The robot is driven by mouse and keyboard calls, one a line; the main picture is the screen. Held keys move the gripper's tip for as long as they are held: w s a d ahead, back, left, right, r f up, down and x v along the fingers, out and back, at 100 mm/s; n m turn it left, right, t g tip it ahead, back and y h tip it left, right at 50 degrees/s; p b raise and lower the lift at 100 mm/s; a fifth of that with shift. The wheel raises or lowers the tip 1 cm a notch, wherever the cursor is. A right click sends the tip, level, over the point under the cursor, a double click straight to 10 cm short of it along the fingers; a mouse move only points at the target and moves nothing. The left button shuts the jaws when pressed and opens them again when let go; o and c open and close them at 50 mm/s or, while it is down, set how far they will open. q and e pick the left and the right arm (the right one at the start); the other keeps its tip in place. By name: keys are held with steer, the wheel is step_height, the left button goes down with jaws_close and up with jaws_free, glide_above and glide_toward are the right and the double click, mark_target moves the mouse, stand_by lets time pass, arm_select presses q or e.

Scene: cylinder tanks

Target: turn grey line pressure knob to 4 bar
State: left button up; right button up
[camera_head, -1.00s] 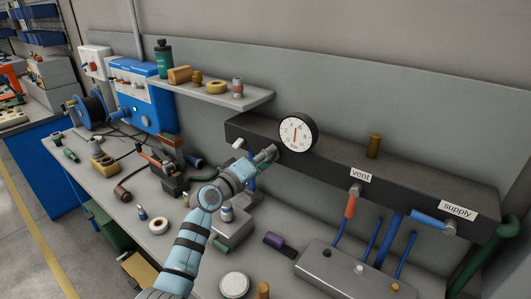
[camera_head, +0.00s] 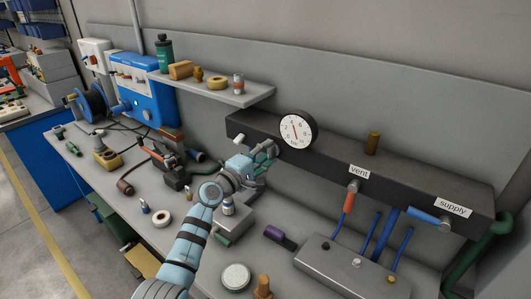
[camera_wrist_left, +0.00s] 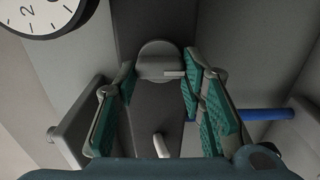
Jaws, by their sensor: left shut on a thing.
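The grey pressure knob (camera_wrist_left: 158,60) is a round cap with a pale mark on its face, seen in the left wrist view. My left gripper (camera_head: 268,151) is at the front of the black manifold, just below the gauge. In the left wrist view its green-padded fingers (camera_wrist_left: 160,80) are on both sides of the knob, shut on it. In the head view the gripper mostly hides the knob. The white round gauge (camera_head: 297,130) has a red needle pointing up and slightly left; its exact reading is too small to tell. My right gripper is not in view.
The black manifold (camera_head: 410,182) carries a red-handled vent valve (camera_head: 349,201) and a blue-handled supply valve (camera_head: 430,218). A grey box (camera_head: 345,264) and purple-handled tool (camera_head: 279,237) are on the bench below.

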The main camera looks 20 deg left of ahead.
arm_select(q)
steer(key=shift+f, duration=0.1)
steer(key=o, duration=1.1)
steer(key=shift+o, duration=0.2)
steer(key=v, duration=1.2)
